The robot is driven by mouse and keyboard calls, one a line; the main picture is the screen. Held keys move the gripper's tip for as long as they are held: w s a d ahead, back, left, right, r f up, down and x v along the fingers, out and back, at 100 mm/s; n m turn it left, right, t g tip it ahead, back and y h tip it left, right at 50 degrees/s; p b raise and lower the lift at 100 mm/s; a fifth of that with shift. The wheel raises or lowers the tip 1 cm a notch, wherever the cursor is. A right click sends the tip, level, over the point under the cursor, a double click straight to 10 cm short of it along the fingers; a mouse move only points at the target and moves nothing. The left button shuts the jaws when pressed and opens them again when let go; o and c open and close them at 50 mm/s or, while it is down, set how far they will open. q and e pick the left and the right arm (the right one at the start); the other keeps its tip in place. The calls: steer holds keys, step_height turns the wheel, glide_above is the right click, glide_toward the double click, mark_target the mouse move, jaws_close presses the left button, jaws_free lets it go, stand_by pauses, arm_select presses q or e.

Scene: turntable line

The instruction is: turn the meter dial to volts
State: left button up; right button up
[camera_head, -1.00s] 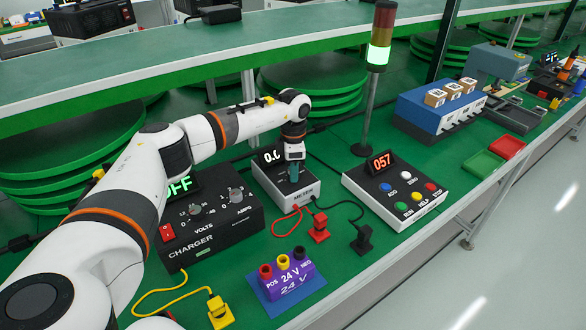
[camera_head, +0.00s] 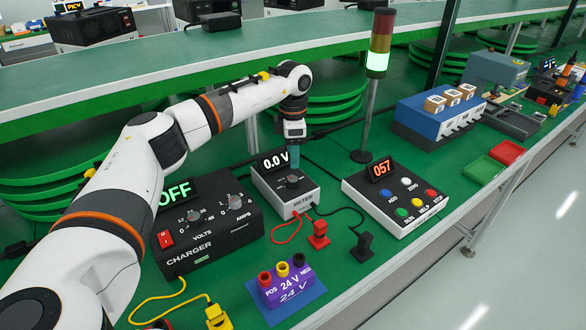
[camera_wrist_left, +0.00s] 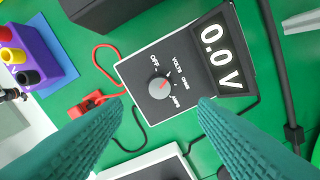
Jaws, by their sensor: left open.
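The meter (camera_head: 287,190) is a grey box with a black top, standing on the green bench. Its display (camera_head: 273,160) reads 0.0 V. Its round dial (camera_head: 293,181) also shows in the left wrist view (camera_wrist_left: 159,88); the red pointer mark there appears to point toward the VOLTS label. My left gripper (camera_head: 293,155) is above the meter, apart from the dial. In the left wrist view its two teal fingers (camera_wrist_left: 165,102) are spread, with nothing between them. My right gripper is not in view.
The charger (camera_head: 205,225) stands left of the meter. A button box (camera_head: 395,195) reading 057 is to the right, with a signal lamp (camera_head: 378,60) behind. Red (camera_head: 318,236) and black (camera_head: 362,245) plugs and a purple 24 V terminal block (camera_head: 287,285) lie in front.

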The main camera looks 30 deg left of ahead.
arm_select(q)
step_height(320, 180, up, 4)
steer(key=shift+r, duration=0.15)
stand_by(0.6)
